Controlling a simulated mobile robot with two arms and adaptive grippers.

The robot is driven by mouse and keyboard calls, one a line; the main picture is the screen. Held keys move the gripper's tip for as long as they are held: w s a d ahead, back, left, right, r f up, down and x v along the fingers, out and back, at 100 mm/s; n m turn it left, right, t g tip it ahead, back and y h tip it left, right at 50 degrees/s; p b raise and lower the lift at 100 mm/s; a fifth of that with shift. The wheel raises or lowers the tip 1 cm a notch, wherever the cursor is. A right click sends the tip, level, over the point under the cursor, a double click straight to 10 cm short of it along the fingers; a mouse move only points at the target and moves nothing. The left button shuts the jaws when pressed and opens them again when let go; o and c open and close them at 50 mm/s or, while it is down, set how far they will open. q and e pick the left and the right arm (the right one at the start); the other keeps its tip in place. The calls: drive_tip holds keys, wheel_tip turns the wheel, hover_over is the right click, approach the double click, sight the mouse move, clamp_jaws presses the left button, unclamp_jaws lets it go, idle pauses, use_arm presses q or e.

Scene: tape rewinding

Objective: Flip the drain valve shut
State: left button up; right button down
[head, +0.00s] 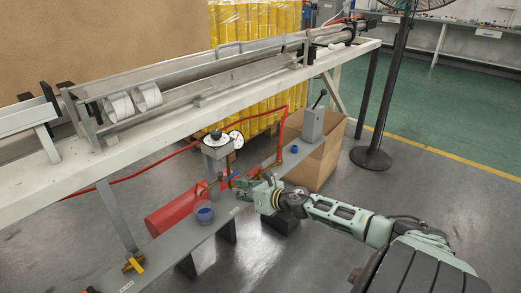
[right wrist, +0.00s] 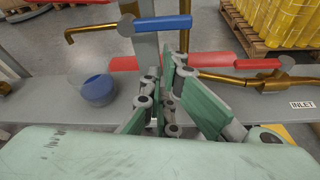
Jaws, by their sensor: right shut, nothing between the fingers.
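A valve with a blue lever (right wrist: 163,25) sits on a brass pipe whose spout (right wrist: 88,28) bends down at the left in the right wrist view. The lever lies roughly level across the picture. The drain label is not readable, so I cannot confirm which valve is the drain. A clear cup with a blue bottom (right wrist: 98,88) stands on the grey shelf below the spout, and shows in the head view (head: 204,212). My right gripper (right wrist: 176,62) is shut and empty, just below and in front of the blue lever; it also shows in the head view (head: 250,187).
A red-levered valve (right wrist: 258,64) near an INLET label (right wrist: 302,105) is right of my gripper. The white bench (head: 70,185) runs above; a cardboard box (head: 318,160) stands behind.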

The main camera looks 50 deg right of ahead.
use_arm(q)
wheel_tip(320, 180, up, 6)
drive_tip(key=w+b, duration=0.1)
wheel_tip(320, 180, down, 6)
drive_tip(key=s+p, duration=0.1)
drive_tip(key=shift+s, duration=0.2)
use_arm(e)
drive_tip(key=s, duration=0.9)
drive_tip(key=shift+s+r, duration=0.3)
drive_tip(key=shift+r, duration=0.15)
use_arm(q)
drive_tip(key=shift+f, duration=0.1)
use_arm(e)
drive_tip(key=shift+d, duration=0.15)
